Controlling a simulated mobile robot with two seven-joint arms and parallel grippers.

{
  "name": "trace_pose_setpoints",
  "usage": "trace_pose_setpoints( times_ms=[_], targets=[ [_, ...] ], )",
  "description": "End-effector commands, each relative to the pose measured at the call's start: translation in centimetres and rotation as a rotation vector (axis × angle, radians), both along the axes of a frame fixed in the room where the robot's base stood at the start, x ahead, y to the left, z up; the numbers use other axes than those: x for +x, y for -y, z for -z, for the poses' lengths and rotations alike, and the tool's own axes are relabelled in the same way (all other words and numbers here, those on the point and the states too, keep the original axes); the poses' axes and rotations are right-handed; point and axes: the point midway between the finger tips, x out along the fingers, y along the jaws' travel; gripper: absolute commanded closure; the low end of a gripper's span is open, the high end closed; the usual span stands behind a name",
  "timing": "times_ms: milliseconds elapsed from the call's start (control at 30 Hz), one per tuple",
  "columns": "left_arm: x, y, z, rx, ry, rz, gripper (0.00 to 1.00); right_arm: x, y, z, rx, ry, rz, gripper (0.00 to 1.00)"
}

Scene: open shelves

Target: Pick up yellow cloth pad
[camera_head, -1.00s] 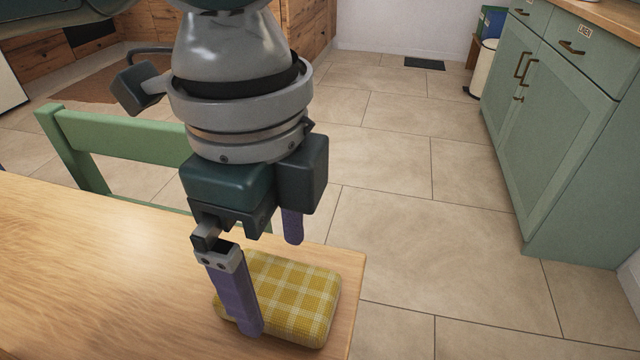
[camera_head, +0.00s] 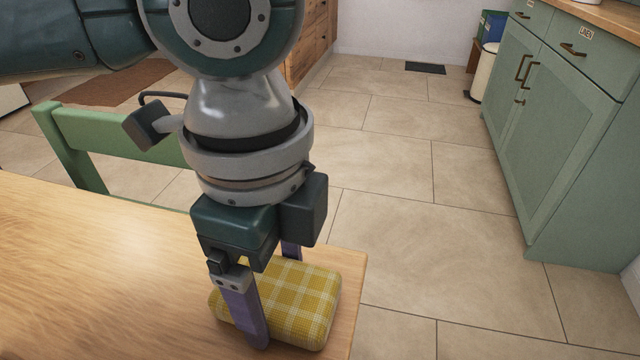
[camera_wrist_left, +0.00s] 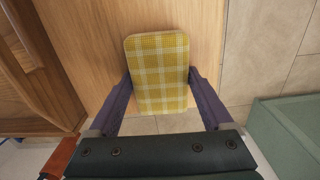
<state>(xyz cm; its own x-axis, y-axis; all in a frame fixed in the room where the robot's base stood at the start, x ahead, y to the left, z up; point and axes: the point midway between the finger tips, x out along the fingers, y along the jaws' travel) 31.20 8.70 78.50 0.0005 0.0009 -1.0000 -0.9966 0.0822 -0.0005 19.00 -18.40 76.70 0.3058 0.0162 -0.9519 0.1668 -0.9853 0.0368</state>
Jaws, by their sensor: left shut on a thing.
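The yellow cloth pad (camera_head: 300,299) is a plaid, cushion-like block with white lines. It lies flat near the right corner of the wooden table (camera_head: 90,275). My left gripper (camera_head: 272,300) points down over it, with one purple finger along its near-left side and the other partly hidden behind it. In the left wrist view the pad (camera_wrist_left: 160,72) sits between the two fingers (camera_wrist_left: 163,95), which are shut on its sides. The pad appears to rest on the table still. My right gripper is not in view.
A green chair (camera_head: 120,135) stands behind the table. A green cabinet (camera_head: 555,130) stands at the right, with open tiled floor (camera_head: 420,240) between it and the table. The table's right edge is close to the pad. The table's left part is clear.

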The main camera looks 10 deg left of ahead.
Motion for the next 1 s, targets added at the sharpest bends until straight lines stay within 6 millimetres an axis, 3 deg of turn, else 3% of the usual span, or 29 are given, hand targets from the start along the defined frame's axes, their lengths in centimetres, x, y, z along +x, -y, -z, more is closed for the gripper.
trace_pose_setpoints(
  times_ms=[267,433,567,800,1000],
  targets=[
    [0.0,0.0,-0.1,0.000,0.001,0.000,0.71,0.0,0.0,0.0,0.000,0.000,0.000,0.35],
    [0.1,0.0,-1.8,-0.001,0.003,0.000,0.71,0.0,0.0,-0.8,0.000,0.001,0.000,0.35],
    [0.1,0.0,-5.0,-0.002,0.005,0.001,0.71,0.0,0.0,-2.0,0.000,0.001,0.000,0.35],
    [0.1,0.1,-12.5,-0.002,0.006,0.001,0.71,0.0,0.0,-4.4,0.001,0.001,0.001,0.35],
    [0.1,0.1,-17.3,-0.002,0.004,0.000,0.71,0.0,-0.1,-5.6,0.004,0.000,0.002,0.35]
  ],
)
